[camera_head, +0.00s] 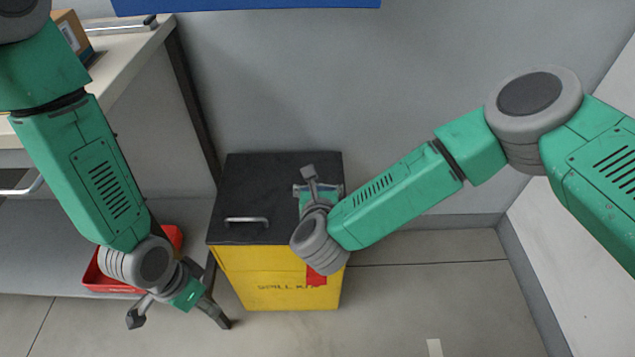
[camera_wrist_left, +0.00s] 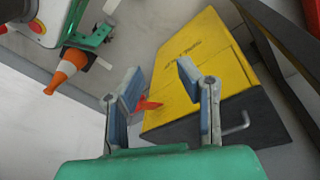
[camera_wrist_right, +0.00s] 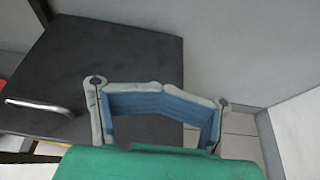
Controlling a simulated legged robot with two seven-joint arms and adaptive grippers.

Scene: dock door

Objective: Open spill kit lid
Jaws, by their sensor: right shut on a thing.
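The spill kit is a yellow box (camera_head: 280,290) with a flat black lid (camera_head: 262,190), which looks closed. A metal handle (camera_head: 247,221) lies at the left front of the lid. A red tab (camera_head: 317,277) is on the box front, partly behind my right wrist; it also shows in the left wrist view (camera_wrist_left: 149,104). My right gripper (camera_head: 309,180) is over the right side of the lid. In the right wrist view its fingertips (camera_wrist_right: 165,89) come together by the lid's right edge; what lies between them is unclear. My left gripper (camera_head: 176,316) is open and empty, left of the box front.
A red tray (camera_head: 105,283) sits on the low shelf under the workbench (camera_head: 125,45) at left. A dark bench leg (camera_head: 192,105) stands close to the box's left side. An orange and white cone (camera_wrist_left: 68,70) shows in the left wrist view. Floor right of the box is clear.

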